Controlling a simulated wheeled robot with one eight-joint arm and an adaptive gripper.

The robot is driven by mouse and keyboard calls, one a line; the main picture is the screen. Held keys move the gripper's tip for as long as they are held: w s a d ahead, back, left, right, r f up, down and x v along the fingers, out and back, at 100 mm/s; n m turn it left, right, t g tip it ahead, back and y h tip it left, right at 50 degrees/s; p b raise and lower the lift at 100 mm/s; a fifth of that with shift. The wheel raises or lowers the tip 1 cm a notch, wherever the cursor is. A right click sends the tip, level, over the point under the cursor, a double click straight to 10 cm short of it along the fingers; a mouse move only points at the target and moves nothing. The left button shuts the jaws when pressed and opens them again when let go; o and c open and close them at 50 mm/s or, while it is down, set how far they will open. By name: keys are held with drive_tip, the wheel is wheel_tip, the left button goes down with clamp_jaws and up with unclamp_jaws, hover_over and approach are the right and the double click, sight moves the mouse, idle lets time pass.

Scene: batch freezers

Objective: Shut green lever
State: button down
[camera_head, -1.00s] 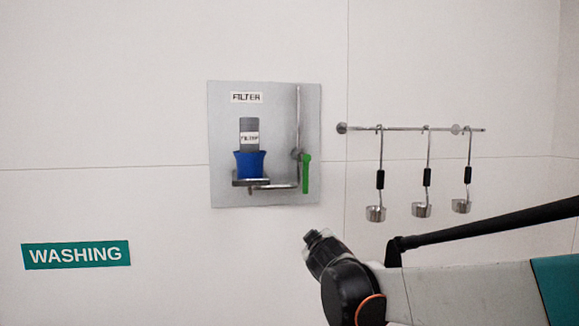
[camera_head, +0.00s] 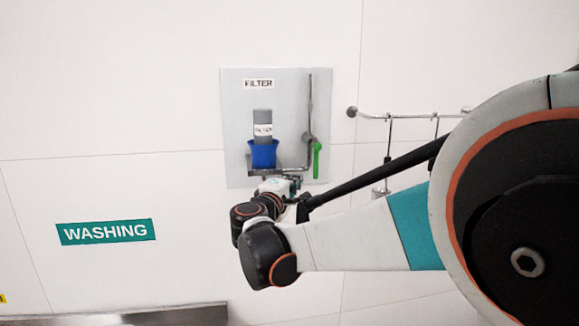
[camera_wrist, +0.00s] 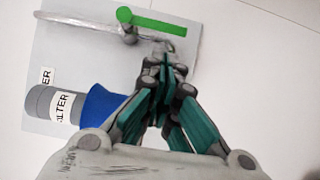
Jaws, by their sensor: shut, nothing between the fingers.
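The green lever (camera_head: 316,160) hangs straight down from the pipe on the right part of the grey filter panel (camera_head: 235,120). In the wrist view the green lever (camera_wrist: 155,23) lies across the top, just beyond my fingertips. My gripper (camera_wrist: 162,72) is shut with nothing between its fingers. It points towards the panel, near the lever's free end; I cannot tell whether it touches. In the head view my gripper (camera_head: 288,186) is small and partly hidden by my arm, below and left of the lever.
A blue cup with a grey filter cylinder (camera_head: 263,128) sits on a bracket left of the lever, close to my gripper. A wall rail (camera_head: 400,115) with hanging ladles is to the right, partly hidden by my arm. A metal edge (camera_head: 170,315) runs along the bottom left.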

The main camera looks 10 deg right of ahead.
drive_tip(key=p+x, duration=0.1)
drive_tip(key=x, duration=0.9)
drive_tip(key=shift+p, duration=0.3)
drive_tip(key=shift+f+b, duration=0.25)
drive_tip(key=shift+b, duration=0.1)
